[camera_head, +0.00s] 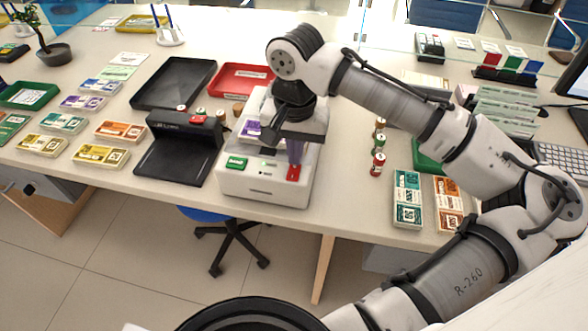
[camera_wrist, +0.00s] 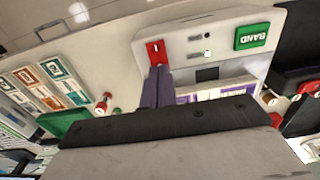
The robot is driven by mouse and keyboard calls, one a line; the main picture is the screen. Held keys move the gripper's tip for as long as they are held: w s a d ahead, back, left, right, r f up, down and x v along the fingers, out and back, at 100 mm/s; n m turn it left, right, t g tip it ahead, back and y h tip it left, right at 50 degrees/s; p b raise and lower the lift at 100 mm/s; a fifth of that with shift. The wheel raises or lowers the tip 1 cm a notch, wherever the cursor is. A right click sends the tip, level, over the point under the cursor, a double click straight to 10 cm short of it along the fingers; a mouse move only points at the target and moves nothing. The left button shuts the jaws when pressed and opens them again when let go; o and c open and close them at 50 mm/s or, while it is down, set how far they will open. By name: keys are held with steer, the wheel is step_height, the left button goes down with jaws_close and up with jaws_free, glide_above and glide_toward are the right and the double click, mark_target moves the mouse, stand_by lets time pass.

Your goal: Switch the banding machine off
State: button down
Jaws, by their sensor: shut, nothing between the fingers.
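The white banding machine (camera_head: 262,187) stands at the counter's front edge, below my arm. On its front panel are a green BAND button (camera_head: 237,162) at left and a red rocker switch (camera_head: 294,173) at right. In the wrist view the red switch (camera_wrist: 153,46) and the green button (camera_wrist: 251,37) also show, with a small lit green lamp (camera_wrist: 207,53) between them. My gripper (camera_head: 295,163), with purple fingers, is shut and empty. Its fingertips (camera_wrist: 158,68) are right at the red switch's edge; I cannot tell whether they touch it. Purple banknotes (camera_wrist: 205,95) lie in the machine.
A black device (camera_head: 180,145) stands close left of the machine. Several small coloured cylinders (camera_head: 378,163) stand to its right, then banknote bundles (camera_head: 408,198). A red tray (camera_head: 240,80) and a black tray (camera_head: 172,83) lie behind. Counter between machine and cylinders is clear.

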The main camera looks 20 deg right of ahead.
steer(key=shift+f+b, duration=0.35)
steer(key=shift+f, duration=0.35)
steer(key=shift+r, duration=0.1)
step_height(320, 180, up, 7)
steer(key=p, duration=0.7)
stand_by(0.8)
